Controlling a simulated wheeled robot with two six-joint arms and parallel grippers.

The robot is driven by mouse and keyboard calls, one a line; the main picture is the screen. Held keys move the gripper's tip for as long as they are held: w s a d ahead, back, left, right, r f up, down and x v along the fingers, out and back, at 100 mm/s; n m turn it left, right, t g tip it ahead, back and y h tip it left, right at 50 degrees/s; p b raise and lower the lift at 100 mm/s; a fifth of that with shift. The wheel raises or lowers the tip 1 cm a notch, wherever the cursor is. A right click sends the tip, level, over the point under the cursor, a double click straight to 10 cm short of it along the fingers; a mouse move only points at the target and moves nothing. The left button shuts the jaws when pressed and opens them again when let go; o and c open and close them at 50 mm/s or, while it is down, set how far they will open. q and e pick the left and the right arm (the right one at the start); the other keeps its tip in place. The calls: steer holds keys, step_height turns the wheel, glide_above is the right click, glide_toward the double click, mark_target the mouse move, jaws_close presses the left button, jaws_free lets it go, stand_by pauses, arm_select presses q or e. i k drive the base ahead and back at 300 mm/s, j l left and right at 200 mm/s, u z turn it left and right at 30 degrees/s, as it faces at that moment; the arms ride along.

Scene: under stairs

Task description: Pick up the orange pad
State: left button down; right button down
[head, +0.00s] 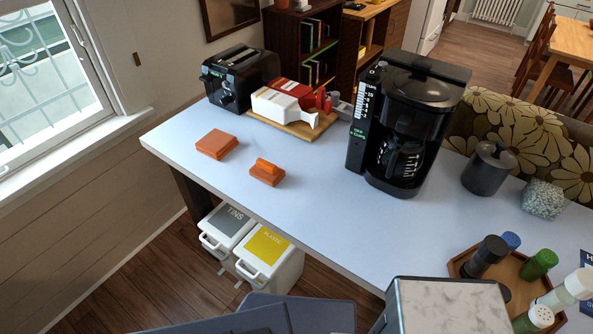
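A flat, square orange pad (216,143) lies on the white counter (310,190), near its left end. A second orange piece (267,173), with a rounded raised grip on a flat base, lies just to its right and nearer to me. The two are apart, and nothing covers either one. Neither of my grippers shows in the head view.
A black toaster (238,75), a wooden board (290,126) with red and white dispensers, and a black coffee maker (405,125) stand behind. A wooden tray (463,264) holds several shakers at right. Bins (265,256) stand below the counter's front edge.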

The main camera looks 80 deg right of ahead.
mark_target(268, 172)
steer(key=z, duration=2.7)
steer(key=k+j+z, duration=0.3)
steer(key=k+z, duration=0.15)
steer(key=z, duration=0.2)
steer(key=i, duration=0.45)
